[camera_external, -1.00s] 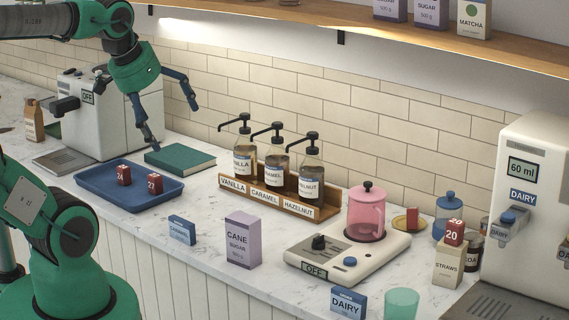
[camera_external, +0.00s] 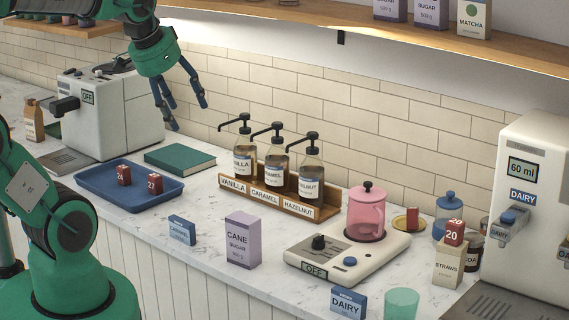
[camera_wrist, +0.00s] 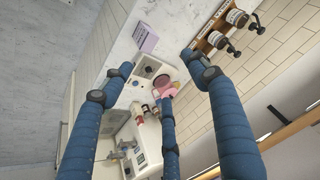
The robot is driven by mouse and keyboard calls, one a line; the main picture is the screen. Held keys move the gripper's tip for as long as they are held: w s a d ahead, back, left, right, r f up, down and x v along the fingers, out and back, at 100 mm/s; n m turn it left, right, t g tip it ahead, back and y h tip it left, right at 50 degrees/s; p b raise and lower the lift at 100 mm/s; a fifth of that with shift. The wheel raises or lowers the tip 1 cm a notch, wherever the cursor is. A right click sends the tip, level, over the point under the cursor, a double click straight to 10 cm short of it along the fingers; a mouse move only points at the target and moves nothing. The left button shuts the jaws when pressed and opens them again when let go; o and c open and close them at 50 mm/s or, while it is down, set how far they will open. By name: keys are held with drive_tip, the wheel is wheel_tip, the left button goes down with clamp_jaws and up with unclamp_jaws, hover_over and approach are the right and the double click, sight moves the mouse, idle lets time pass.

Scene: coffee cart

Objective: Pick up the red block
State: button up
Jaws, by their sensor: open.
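Several red blocks show in the external view. Two numbered red blocks, one (camera_external: 124,175) and another (camera_external: 155,184), sit on the blue tray (camera_external: 98,199) at left. A third red block (camera_external: 454,232), marked 20, sits on top of the straws box (camera_external: 448,266) at right. My gripper (camera_external: 187,114) is open and empty, in the air above the counter near the green book, apart from every block.
The syrup rack (camera_external: 262,198) with tall pump bottles stands mid-counter. The cane sugar box (camera_external: 242,240), pink press (camera_external: 367,211) on a scale-like base (camera_external: 330,262), and dairy box (camera_external: 348,303) stand nearer right. A shelf (camera_external: 350,22) hangs above.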

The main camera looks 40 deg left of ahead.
drive_tip(key=w+d+r+m+p, duration=0.1)
drive_tip(key=w+m+p, duration=0.15)
drive_tip(key=w, duration=0.55)
drive_tip(key=w+d+r+m+p, duration=0.15)
drive_tip(key=w+m, duration=0.25)
drive_tip(key=w, duration=0.4)
drive_tip(key=m+p, duration=1.1)
drive_tip(key=m, duration=1.1)
hover_over(409, 211)
drive_tip(key=s, duration=0.5)
wheel_tip(409, 211, down, 27)
drive_tip(key=shift+d+f+g+b, duration=0.2)
drive_tip(key=shift+d+g+b, duration=0.1)
drive_tip(key=shift+d, duration=0.1)
drive_tip(key=shift+f, duration=0.1)
drive_tip(key=shift+x, duration=4.15)
drive_tip(key=shift+a+f, duration=0.1)
drive_tip(key=shift+a, duration=0.15)
drive_tip(key=shift+p+x, duration=0.55)
drive_tip(key=shift+x, duration=1.95)
